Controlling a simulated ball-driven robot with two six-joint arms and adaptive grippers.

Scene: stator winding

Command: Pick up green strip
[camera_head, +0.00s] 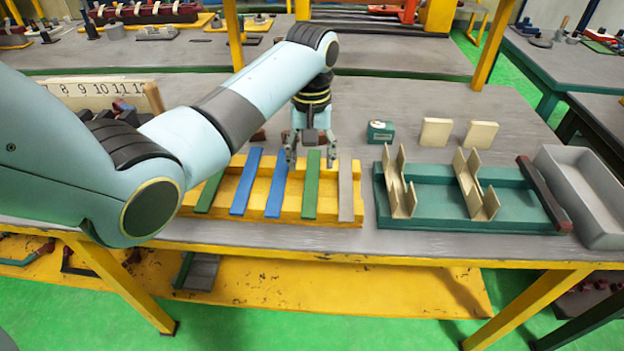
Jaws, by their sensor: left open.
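A green strip (311,187) lies across the yellow rack (333,216), between a blue strip (276,186) and a grey strip (346,188). Another green strip (210,192) lies at the rack's left end, beside a second blue strip (245,184). My left gripper (311,160) points down over the far part of the rack, its fingers spread to either side of the right green strip's far end. It is open and holds nothing. I cannot tell whether the fingers touch the rack. My right gripper is not in view.
To the right stands a green tray (435,212) with folded beige holders (476,190). A grey bin (585,195) stands at the far right. A small green box (380,132) and two beige blocks (436,132) sit behind. A numbered board (100,92) stands at left.

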